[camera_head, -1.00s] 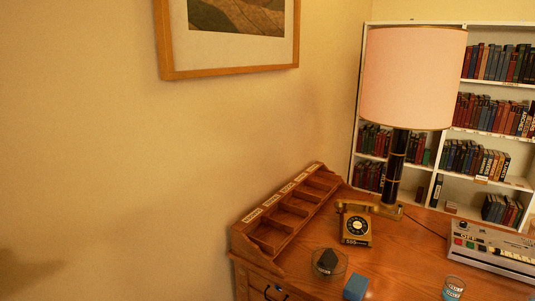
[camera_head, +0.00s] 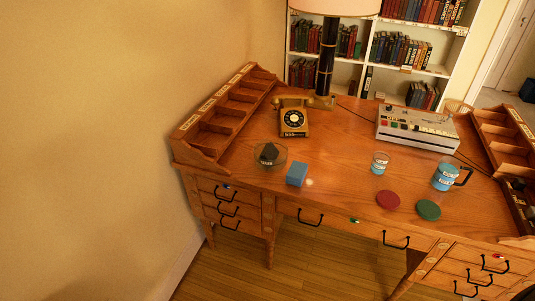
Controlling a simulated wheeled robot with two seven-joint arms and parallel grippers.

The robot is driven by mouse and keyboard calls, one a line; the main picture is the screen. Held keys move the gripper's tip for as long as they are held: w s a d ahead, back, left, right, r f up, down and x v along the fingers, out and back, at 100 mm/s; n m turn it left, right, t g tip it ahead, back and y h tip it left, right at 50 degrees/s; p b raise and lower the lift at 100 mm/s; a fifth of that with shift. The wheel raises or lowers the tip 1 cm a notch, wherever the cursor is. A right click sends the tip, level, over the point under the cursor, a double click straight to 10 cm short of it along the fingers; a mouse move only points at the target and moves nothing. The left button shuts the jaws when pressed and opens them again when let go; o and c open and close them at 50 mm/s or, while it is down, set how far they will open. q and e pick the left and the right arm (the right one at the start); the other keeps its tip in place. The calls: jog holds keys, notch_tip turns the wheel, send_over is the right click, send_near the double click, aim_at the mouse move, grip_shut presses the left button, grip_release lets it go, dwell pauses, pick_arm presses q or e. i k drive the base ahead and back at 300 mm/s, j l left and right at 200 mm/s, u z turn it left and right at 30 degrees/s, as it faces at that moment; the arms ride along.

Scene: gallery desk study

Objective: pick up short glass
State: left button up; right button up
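A short glass (camera_head: 380,163) with blue liquid and a pale label stands upright on the wooden desk (camera_head: 335,155), right of the middle. A larger glass mug (camera_head: 447,177) with a dark handle, also holding blue liquid, stands to its right. Neither of my grippers can be made out in the head view. Nothing touches the short glass.
A red disc (camera_head: 388,199) and a green disc (camera_head: 428,209) lie near the desk's front edge. A blue block (camera_head: 297,174), a glass bowl with a dark object (camera_head: 270,154), a gold telephone (camera_head: 294,118), a lamp (camera_head: 327,60) and a grey console (camera_head: 417,127) are also there.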

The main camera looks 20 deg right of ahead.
aim_at(380, 159)
jog(key=z, duration=1.35)
